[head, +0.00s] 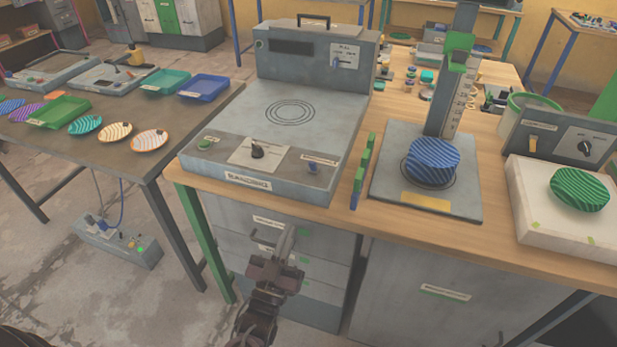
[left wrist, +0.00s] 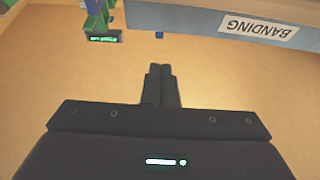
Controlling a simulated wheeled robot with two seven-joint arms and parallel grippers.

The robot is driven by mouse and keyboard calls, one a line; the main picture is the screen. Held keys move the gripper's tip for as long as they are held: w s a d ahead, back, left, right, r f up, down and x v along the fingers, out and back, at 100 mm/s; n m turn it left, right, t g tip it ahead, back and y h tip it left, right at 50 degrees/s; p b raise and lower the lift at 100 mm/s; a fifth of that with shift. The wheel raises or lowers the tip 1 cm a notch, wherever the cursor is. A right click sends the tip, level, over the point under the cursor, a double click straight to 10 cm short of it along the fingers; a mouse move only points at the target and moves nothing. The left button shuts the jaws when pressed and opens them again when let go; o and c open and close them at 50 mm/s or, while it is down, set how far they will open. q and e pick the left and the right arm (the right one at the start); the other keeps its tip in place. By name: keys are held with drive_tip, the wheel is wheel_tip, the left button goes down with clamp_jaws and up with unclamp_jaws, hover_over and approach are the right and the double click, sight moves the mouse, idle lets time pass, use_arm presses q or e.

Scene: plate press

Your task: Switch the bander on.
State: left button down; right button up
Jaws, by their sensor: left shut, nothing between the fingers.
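The bander is a grey machine (head: 225,105) labelled BANDING on its front, on the wooden bench. Rings mark its flat top. Its sloped front panel holds a black knob (head: 257,150) on a pale plate, a small green control (head: 206,143) at left and a small blue switch (head: 313,168) at right. My left gripper (head: 290,230) is in front of and below the machine's front edge, apart from it. In the left wrist view its fingers (left wrist: 160,72) are together and empty, and the BANDING label (left wrist: 257,25) shows upside down at top right. My right gripper is not in view.
Right of the bander are green upright pieces (head: 363,160), a gauge stand (head: 470,203) with a blue striped plate (head: 433,160), and a white block (head: 527,218) with a green plate (head: 580,189). Drawers (head: 320,250) stand under the bench. A dark table (head: 190,118) with plates and trays is at left.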

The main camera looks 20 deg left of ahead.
use_arm(q)
drive_tip(key=p, duration=0.4)
approach(311, 166)
drive_tip(key=x, duration=0.5)
drive_tip(key=shift+w+d+r, duration=0.1)
drive_tip(key=shift+w+r, duration=0.05)
drive_tip(key=shift+x, duration=0.8)
